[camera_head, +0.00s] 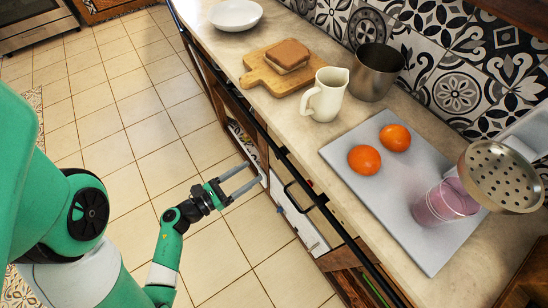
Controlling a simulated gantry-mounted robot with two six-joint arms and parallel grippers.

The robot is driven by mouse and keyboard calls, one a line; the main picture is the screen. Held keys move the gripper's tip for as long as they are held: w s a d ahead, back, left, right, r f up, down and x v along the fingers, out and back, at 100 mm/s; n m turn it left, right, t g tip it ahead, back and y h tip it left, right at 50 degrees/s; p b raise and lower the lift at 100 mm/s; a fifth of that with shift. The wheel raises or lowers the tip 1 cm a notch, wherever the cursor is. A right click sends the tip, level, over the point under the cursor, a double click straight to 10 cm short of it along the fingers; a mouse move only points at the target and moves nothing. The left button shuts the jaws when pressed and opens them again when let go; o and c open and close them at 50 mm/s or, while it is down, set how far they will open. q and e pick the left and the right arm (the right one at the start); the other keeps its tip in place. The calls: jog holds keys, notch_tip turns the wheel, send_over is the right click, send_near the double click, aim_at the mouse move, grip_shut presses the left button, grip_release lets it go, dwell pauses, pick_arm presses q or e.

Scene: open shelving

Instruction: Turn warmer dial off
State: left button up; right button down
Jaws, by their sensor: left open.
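My left gripper (253,171) is open and empty, with its two fingers spread and pointing toward the cabinet front below the counter. It is above the tiled floor in this view, just left of a pale front panel (303,228) with a dark handle. This panel may be the warmer, but I cannot tell for sure. A small blue mark (280,209) shows at its left edge. I cannot make out a dial. Whether the fingers touch the front is unclear. My right gripper is not in view.
A dark rail (262,131) runs along the counter's front edge. On the counter stand a white pitcher (326,95), a metal pot (376,72), a wooden board (259,76) with a sandwich, and a grey tray (396,208) with two oranges.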

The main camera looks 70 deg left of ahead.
pick_arm(q)
jog(key=b+x, duration=0.1)
jog(key=x, duration=0.8)
jog(key=shift+w, duration=0.35)
grip_shut()
